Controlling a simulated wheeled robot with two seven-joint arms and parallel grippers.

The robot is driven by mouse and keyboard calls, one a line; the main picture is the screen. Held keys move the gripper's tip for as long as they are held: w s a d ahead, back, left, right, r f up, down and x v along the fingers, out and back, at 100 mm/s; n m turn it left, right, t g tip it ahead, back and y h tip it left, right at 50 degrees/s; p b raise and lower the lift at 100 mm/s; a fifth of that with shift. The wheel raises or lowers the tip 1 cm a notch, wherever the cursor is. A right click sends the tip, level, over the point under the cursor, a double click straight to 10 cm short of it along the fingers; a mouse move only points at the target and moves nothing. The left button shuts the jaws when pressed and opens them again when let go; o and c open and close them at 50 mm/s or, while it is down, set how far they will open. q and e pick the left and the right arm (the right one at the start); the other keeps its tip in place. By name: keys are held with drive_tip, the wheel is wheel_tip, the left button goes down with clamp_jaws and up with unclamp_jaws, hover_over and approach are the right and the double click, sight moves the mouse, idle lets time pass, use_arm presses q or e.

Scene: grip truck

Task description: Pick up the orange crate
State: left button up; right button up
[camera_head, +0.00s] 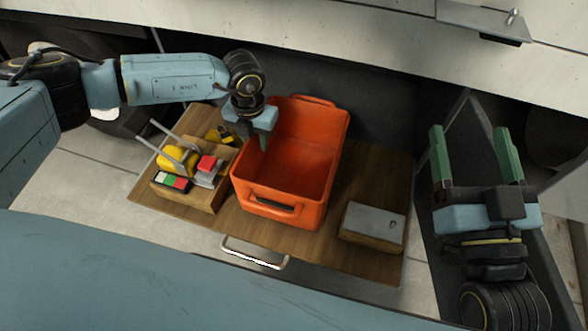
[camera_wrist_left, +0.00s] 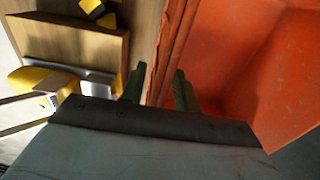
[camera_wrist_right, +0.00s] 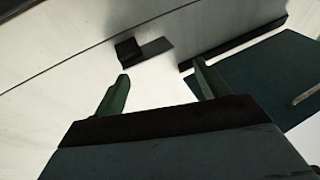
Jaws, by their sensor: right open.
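The orange crate (camera_head: 270,208) is an open, empty box. It stands on a wooden board, with handle slots in its near and far ends. My left gripper (camera_head: 258,138) is at the crate's left rim, pointing down. The finger contact is partly hidden. My right gripper (camera_head: 476,150) is open and empty, to the right of the crate and apart from it. Its spread fingers also show in the right wrist view (camera_wrist_right: 160,90).
A wooden tray (camera_head: 190,194) with yellow and red items stands left of the crate. A wooden block with a grey top (camera_head: 374,221) lies to its right. The wooden board (camera_head: 310,248) has a metal handle (camera_head: 254,256) at its front. A pale truck side (camera_head: 330,45) runs behind.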

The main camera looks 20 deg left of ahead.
use_arm(q)
drive_tip(key=shift+f, duration=0.3)
clamp_jaws()
idle(1.4)
